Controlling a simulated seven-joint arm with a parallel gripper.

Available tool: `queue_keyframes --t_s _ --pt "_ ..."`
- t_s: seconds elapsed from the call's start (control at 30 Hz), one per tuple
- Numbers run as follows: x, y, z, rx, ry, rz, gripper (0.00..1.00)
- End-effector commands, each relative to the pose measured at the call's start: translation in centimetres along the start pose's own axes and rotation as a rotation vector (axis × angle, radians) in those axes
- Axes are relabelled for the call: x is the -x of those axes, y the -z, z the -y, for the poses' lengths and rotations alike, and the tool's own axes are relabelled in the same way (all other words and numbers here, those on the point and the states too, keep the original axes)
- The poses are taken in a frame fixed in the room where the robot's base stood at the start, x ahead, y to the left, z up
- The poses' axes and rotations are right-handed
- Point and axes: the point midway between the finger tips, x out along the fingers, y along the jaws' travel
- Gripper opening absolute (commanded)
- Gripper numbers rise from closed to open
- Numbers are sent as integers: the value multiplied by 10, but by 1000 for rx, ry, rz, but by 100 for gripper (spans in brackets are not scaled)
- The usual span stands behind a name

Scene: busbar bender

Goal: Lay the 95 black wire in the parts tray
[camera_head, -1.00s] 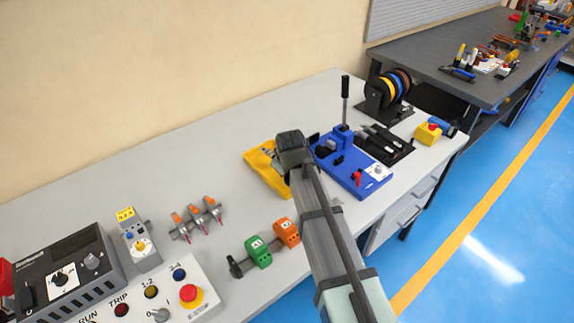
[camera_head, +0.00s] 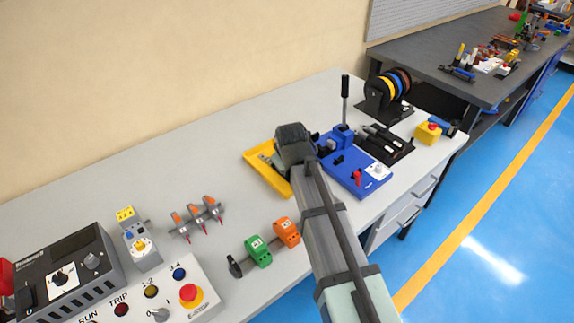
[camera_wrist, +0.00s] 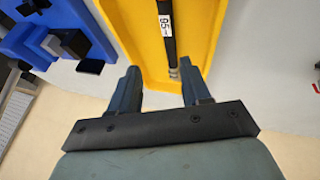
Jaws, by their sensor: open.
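The yellow parts tray (camera_head: 262,175) stands on the bench, partly hidden behind my arm in the head view. In the wrist view the tray (camera_wrist: 137,25) fills the upper middle. The black wire (camera_wrist: 169,45) with a white "95" label and a bare metal end lies inside the tray there, seen only in part. My gripper (camera_wrist: 158,80) is open and empty, its fingers apart at the tray's near end. The wire's metal end is close to the right finger in the picture; whether they touch I cannot tell.
The blue bender (camera_head: 350,165) with an upright lever stands right beside the tray. A black tool holder (camera_head: 385,143) and a wire spool rack (camera_head: 388,92) are beyond it. Green (camera_head: 258,252) and orange (camera_head: 287,232) blocks lie nearer.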

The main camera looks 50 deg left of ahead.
Motion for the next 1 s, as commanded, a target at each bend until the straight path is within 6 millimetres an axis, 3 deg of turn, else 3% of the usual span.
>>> queue_keyframes --t_s 0.2,0.5,0.7,1.0 --pt "40 -1 0 0 -1 -1 47" --pt "81 -1 0 0 0 0 47" --pt "95 0 0 0 0 1 47" --pt "98 0 0 0 0 1 47"
